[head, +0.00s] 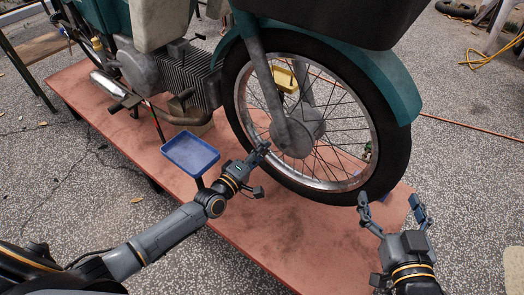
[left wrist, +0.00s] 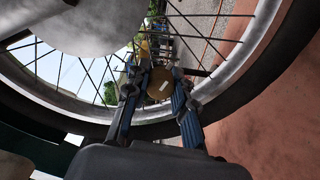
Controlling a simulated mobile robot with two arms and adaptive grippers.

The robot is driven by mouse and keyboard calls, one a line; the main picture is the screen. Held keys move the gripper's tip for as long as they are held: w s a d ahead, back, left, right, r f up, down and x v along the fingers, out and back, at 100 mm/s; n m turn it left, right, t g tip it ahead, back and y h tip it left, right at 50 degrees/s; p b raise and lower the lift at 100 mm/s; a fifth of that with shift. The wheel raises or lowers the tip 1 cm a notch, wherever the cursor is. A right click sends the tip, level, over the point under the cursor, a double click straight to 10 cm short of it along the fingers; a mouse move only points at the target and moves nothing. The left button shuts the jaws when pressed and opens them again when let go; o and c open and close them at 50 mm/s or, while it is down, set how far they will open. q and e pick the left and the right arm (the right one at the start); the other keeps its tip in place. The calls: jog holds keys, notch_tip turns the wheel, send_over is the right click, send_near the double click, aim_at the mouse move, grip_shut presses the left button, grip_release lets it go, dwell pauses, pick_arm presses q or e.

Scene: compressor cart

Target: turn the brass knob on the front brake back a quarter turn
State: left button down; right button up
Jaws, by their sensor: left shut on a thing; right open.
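The front wheel's grey brake drum (head: 297,132) sits at the hub of the motorcycle, inside the spokes. In the left wrist view the drum (left wrist: 90,22) fills the upper left. My left gripper (head: 263,150) is beside the lower left of the drum. In the left wrist view the brass knob (left wrist: 160,84) is a round disc between its two fingertips, and the fingers are shut on it. In the head view the knob is hidden by the gripper. My right gripper (head: 392,205) is open and empty, in front of the tyre's lower right.
The motorcycle stands on a reddish platform (head: 270,225). A blue tray (head: 190,152) on a post stands close to my left wrist. A yellow tray (head: 285,80) shows behind the spokes. The tyre (head: 397,150) is close to my right gripper. The platform's front is mostly clear.

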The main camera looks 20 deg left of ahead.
pick_arm(q)
jog(key=c, duration=1.1)
grip_release()
jog(key=shift+s, duration=0.1)
jog(key=v, duration=1.2)
